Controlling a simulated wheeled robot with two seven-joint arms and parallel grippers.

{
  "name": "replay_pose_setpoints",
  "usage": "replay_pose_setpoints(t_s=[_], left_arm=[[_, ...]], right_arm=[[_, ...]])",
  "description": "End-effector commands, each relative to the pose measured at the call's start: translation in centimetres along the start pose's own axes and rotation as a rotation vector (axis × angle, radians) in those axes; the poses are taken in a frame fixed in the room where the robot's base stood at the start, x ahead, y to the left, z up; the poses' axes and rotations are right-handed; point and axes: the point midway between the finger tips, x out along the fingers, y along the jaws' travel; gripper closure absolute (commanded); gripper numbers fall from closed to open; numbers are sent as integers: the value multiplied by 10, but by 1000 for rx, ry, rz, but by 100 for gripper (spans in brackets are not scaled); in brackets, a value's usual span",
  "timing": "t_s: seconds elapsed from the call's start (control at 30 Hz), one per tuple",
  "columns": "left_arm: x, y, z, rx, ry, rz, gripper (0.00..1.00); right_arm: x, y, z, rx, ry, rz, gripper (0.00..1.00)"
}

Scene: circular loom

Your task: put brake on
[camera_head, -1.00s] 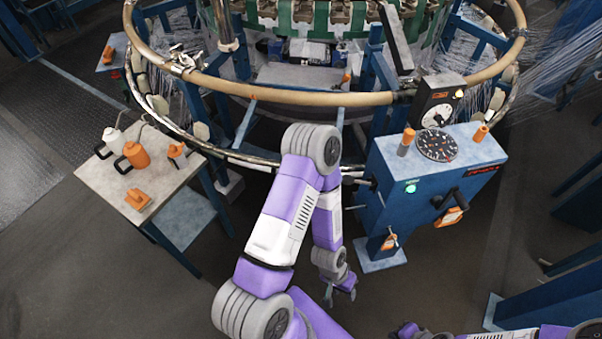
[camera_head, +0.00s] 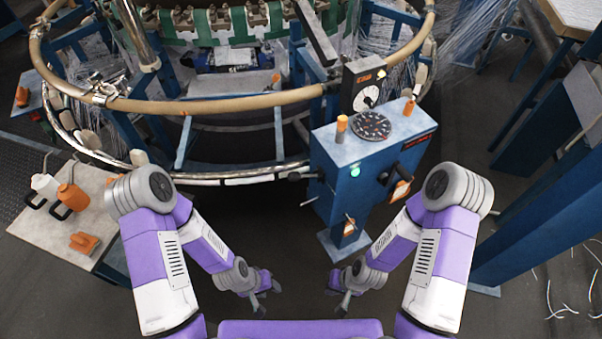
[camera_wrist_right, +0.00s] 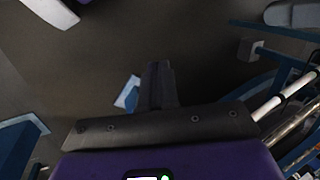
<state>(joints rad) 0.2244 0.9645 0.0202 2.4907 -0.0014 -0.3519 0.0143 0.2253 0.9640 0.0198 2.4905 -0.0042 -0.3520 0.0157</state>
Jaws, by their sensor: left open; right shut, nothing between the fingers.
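A blue control post (camera_head: 335,165) stands in front of the loom, right of centre in the head view. It has a black crank handle (camera_head: 402,172) with an orange plate on its right part, a lit green button (camera_head: 355,172), and a black knob (camera_head: 295,176) sticking out on its left side. I cannot tell which part is the brake. My left gripper (camera_head: 265,296) is open and empty, low and left of the post. My right gripper (camera_head: 343,303) is shut and empty, below the post's foot in the picture. Its closed fingers show in the right wrist view (camera_wrist_right: 158,85). Neither touches the post.
The loom's round tan rail (camera_head: 220,104) curves behind the post. A side table (camera_head: 40,228) with a white bottle, an orange bottle and an orange part stands at left. Blue frames (camera_head: 540,215) stand at right. Dark floor is clear between my grippers.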

Motion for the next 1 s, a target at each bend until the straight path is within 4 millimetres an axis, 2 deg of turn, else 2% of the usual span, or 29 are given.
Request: replay_pose_setpoints(t_s=[0.07, 0.17, 0.27, 0.3, 0.4, 0.5, 0.6, 0.7, 1.0], left_arm=[[-3, 1, 0, 0, 0, 0, 57], [-10, 4, 0, -1, 0, 0, 57], [-21, 8, 1, -1, 0, 0, 57], [-26, 9, 1, -1, 0, 0, 57], [-35, 13, 1, -1, 0, 0, 57], [-42, 16, 2, -1, 0, 0, 57], [-46, 17, 2, -1, 0, 0, 57], [-48, 18, 2, -1, 0, 0, 57], [-47, 17, 2, -1, 0, 0, 57]], right_arm=[[-6, -6, -12, -14, 31, -19, 100], [-24, -26, -46, -64, 126, -81, 100], [-60, -57, -95, -152, 272, -176, 100], [-78, -70, -115, -190, 334, -215, 100], [-125, -101, -156, -293, 473, -304, 100], [-168, -126, -184, -388, 579, -371, 100], [-197, -142, -198, -460, 646, -414, 100], [-212, -150, -204, -500, 676, -434, 100], [-214, -152, -205, -513, 683, -441, 100]])
